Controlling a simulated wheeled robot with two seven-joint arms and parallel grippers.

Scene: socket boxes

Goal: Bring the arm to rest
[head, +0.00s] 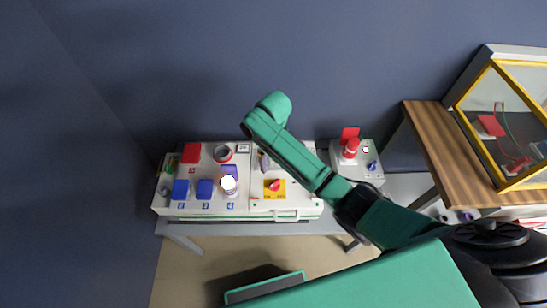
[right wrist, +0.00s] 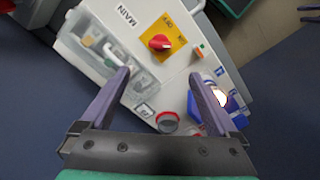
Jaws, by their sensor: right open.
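My right arm reaches across the head view from the lower right, bending down over the white socket box (head: 290,206). My right gripper (right wrist: 162,78) is open and empty above this box in the right wrist view. Its left finger is over the clear cover and its right finger is near the blue sockets. A red knob on a yellow plate (right wrist: 160,42) lies beyond the fingertips; it also shows in the head view (head: 275,185). No object shows between the fingers. My left gripper cannot be made out.
Blue sockets (head: 181,190) and a red square (head: 191,153) sit on the box's left part. A smaller box with a red plug (head: 351,148) stands to the right. A wooden shelf (head: 440,150) holds a yellow-framed case (head: 495,125) at the far right. The blue wall is behind.

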